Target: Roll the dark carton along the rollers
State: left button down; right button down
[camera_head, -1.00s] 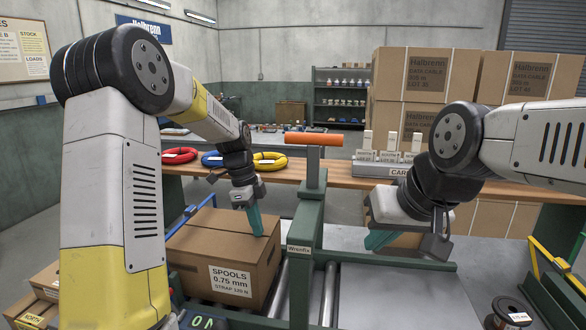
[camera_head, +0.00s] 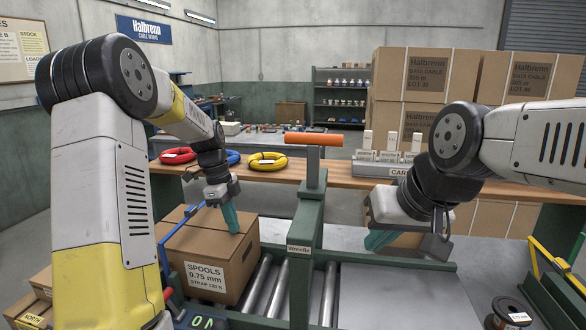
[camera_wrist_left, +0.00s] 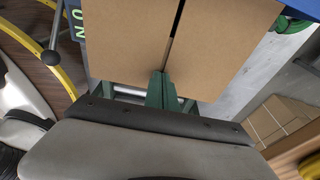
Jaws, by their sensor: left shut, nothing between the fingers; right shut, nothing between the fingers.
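A brown carton (camera_head: 222,250) labelled "SPOOLS 0.75 mm" sits on the rollers (camera_head: 262,290), left of the green post (camera_head: 308,225) with the orange handle. It is the carton on the rollers; its colour is mid-brown. My left gripper (camera_head: 232,222) is shut and empty, its teal fingers at the carton's upper right side. In the left wrist view, the shut fingers (camera_wrist_left: 162,85) overlap the edge of the carton's face (camera_wrist_left: 205,45); whether they touch cannot be told.
A wooden bench (camera_head: 335,174) behind holds red, blue and yellow coils (camera_head: 268,161) and a card rack. Large cartons (camera_head: 420,75) are stacked behind at right. A dark spool (camera_head: 510,312) stands front right. Bare rollers lie between carton and post.

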aim_at(218, 231)
pick_arm(q)
jog(key=shift+w+a+f, duration=0.15)
jog(key=shift+a+f, duration=0.05)
jog(key=shift+a, duration=1)
jog(key=shift+w+a+f, duration=0.1)
jog(key=shift+a+f, duration=0.05)
jog(key=shift+a, duration=1.05)
notch_tip(218, 231, up, 8)
jog(key=shift+w+d+r, duration=0.15)
jog(key=shift+d+r, duration=0.1)
